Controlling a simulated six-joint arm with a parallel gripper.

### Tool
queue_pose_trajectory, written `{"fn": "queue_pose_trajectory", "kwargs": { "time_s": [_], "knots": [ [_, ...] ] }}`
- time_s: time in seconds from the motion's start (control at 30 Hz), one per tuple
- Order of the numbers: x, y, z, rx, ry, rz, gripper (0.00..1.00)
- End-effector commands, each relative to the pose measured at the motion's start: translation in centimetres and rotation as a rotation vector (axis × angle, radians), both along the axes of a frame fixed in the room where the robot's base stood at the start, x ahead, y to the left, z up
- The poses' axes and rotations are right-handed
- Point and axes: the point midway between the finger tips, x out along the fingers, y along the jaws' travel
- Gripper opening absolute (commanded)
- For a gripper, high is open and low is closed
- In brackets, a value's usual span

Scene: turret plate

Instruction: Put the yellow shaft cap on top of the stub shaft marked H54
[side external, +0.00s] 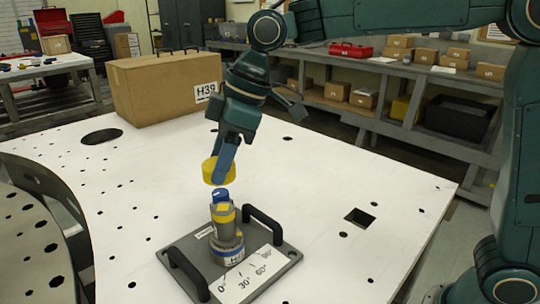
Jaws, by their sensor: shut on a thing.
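The yellow shaft cap (209,170) is a short round piece held in my gripper (221,172), whose blue fingers are shut on it and hide part of it. The stub shaft (224,235) stands upright on a grey turret plate (285,253), directly below the cap in this view. It has a blue top, a yellow band and a grey body. A label near its foot starts with H, but the rest is too small to read surely. The cap appears just above the shaft top; I cannot tell the exact gap or alignment.
Two black handles (262,227) (188,273) rise on either side of the shaft. An angle scale (250,277) lies in front. A cardboard box marked H39 (160,90) stands behind on the white table (330,195), which has holes and is clear to the right.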

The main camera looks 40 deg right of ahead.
Motion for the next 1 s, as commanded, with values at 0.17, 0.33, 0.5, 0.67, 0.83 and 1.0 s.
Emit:
{"fn": "queue_pose_trajectory", "kwargs": {
  "time_s": [0.17,0.33,0.5,0.67,0.83,1.0],
  "knots": [
    [0.0,0.0,0.0,0.0,0.0,0.0,0.24],
    [0.0,0.0,-0.2,0.0,0.002,-0.001,0.24],
    [0.0,0.0,-0.6,0.0,0.002,0.0,0.24],
    [0.0,0.0,-1.1,0.001,0.001,-0.001,0.24],
    [0.0,0.0,-1.7,0.0,0.003,0.0,0.24],
    [0.0,0.0,-2.3,0.0,0.001,0.0,0.24]
  ]
}}
